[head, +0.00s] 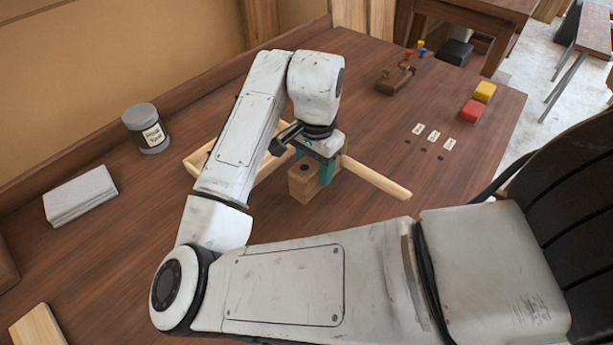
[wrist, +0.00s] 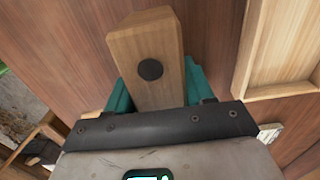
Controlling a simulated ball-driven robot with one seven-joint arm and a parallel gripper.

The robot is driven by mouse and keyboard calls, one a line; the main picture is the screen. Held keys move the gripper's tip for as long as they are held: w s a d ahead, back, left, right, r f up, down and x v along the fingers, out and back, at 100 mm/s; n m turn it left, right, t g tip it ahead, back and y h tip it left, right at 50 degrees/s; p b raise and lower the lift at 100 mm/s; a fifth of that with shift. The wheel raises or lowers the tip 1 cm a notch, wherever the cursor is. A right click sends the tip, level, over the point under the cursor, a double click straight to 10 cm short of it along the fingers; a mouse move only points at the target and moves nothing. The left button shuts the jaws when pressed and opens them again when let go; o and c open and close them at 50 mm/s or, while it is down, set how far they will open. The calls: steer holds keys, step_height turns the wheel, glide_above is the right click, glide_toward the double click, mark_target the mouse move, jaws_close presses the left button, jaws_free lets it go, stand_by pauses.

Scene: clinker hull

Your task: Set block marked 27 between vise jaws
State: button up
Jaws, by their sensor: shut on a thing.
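My gripper (head: 314,168) points down over the workbench, its teal fingers shut on a light wooden block (head: 301,187). In the wrist view the block (wrist: 145,40) sits between the teal fingers (wrist: 152,92), with a dark round spot on its face. No number 27 is readable on it. The block is low over the bench; I cannot tell whether it touches the top. I cannot make out vise jaws in either view.
A wooden tray (head: 195,160) lies partly behind my arm; a wooden bar (head: 378,179) lies right of the gripper. A grey can (head: 147,128) and grey slabs (head: 80,196) stand left. Red (head: 473,110) and yellow (head: 485,91) blocks and a brown tool (head: 395,79) are far right.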

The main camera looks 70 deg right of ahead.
steer(key=w+f, duration=0.1)
steer(key=w+d+f, duration=0.1)
steer(key=f, duration=0.1)
steer(key=shift+w+d+f, duration=0.1)
steer(key=shift+f, duration=1.4)
steer(key=shift+f, duration=0.2)
steer(key=o, duration=1.3)
steer(key=shift+r, duration=0.1)
